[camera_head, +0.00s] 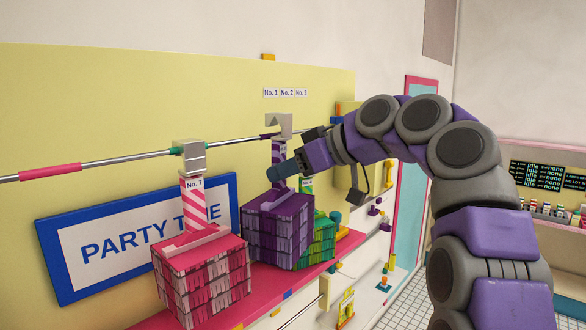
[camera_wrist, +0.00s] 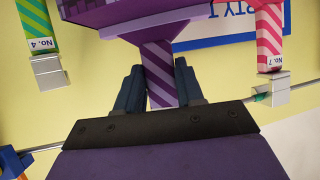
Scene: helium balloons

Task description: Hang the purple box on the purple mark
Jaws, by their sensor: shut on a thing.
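The purple box (camera_head: 275,232) hangs upright from a purple-striped handle (camera_head: 278,153) with a grey hook (camera_head: 279,123) on top. My gripper (camera_head: 281,173) is shut on this handle, below the hook. In the wrist view my gripper's fingers (camera_wrist: 160,88) stand on both sides of the striped handle (camera_wrist: 157,60), and the purple box (camera_wrist: 88,10) shows at the top edge. The purple mark (camera_head: 268,136) is a band on the metal rod (camera_head: 120,159), right at the hook. I cannot tell whether the hook rests on the rod; my gripper hides it in the wrist view.
A pink box (camera_head: 202,275) labelled No. 7 hangs on the rod close on the left, by a teal band (camera_head: 176,150). A green box (camera_head: 320,240) stands close behind on the right. A pink shelf (camera_head: 255,288) runs below, and a blue-framed party sign (camera_head: 78,250) is behind.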

